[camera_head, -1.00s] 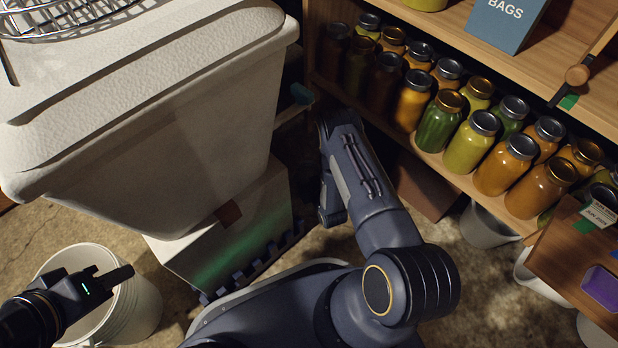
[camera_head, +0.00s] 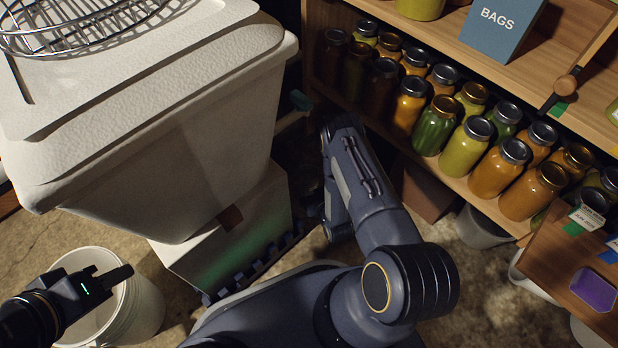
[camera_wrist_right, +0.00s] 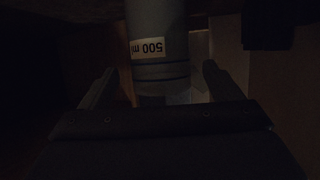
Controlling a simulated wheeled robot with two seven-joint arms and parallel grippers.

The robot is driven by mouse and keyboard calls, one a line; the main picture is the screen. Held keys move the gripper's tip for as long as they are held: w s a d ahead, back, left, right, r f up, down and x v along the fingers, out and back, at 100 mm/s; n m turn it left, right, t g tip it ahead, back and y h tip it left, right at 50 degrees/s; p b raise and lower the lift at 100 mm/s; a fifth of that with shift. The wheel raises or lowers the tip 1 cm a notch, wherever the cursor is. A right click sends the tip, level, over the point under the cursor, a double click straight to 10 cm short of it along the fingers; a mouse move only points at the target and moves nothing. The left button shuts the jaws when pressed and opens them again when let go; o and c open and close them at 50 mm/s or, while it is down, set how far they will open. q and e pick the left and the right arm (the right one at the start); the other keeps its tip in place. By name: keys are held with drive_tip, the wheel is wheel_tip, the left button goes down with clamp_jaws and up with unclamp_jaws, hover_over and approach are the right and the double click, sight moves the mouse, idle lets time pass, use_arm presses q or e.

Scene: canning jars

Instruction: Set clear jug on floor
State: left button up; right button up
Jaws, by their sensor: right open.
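In the right wrist view, a dim grey-blue cylindrical container (camera_wrist_right: 157,25) with an upside-down "500 ml" label comes in from the top. It may be the clear jug, but the dark picture does not settle that. My right gripper (camera_wrist_right: 158,78) is open, with a finger on either side of the container's near end; I cannot tell whether they touch it. In the head view, my right arm reaches down beside the shelf and its fingers are hidden. My left gripper (camera_head: 108,279) is over a white bucket (camera_head: 146,305); its jaw opening is unclear.
A large white lidded bin (camera_head: 190,130) with a wire rack (camera_head: 80,25) on top stands at left on a pale box (camera_head: 225,245). A wooden shelf (camera_head: 455,175) at right holds several filled jars and a blue bags box (camera_head: 500,22). Some concrete floor (camera_head: 30,240) is bare.

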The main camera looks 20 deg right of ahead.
drive_tip(key=p+v, duration=0.2)
drive_tip(key=v, duration=0.5)
idle(0.4)
